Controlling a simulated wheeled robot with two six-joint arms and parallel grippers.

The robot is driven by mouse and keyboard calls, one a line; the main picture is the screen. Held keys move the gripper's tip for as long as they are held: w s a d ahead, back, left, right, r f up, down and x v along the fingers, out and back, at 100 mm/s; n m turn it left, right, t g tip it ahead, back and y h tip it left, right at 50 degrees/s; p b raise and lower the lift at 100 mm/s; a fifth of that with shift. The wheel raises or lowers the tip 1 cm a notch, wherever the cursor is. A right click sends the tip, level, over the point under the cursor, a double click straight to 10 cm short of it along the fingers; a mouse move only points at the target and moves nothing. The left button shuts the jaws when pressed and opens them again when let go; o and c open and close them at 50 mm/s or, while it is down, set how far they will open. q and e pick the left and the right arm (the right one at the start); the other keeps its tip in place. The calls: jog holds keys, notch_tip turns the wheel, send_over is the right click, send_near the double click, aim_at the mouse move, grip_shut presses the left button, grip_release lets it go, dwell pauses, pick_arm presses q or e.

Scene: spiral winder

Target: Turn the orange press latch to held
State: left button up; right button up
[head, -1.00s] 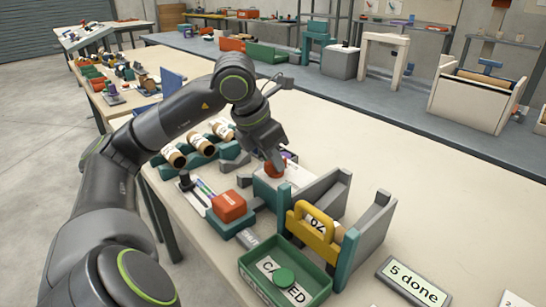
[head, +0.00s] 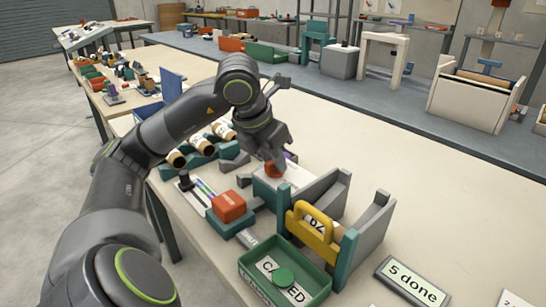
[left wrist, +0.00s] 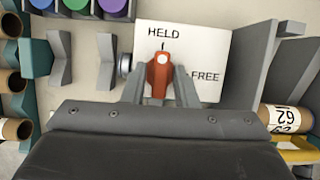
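The orange press latch (left wrist: 160,78) sits on a white plate (left wrist: 205,42) marked HELD and FREE. In the left wrist view its pointed end with a pale dot is turned up toward the HELD mark, away from FREE. In the head view the latch (head: 274,169) is partly hidden by my left gripper (head: 273,158). In the left wrist view the fingers of that gripper (left wrist: 160,70) lie on both sides of the latch, closed against it. My right gripper is not in view.
A grey-and-teal stand with a yellow handle (head: 313,222) and a labelled roll stands just right of the latch. A red block (head: 228,206) and a green tray (head: 250,284) are in front. Wrapped rolls (head: 222,130) lie behind left. The table's right side is mostly clear.

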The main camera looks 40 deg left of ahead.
pick_arm(q)
jog(key=shift+o, duration=0.8)
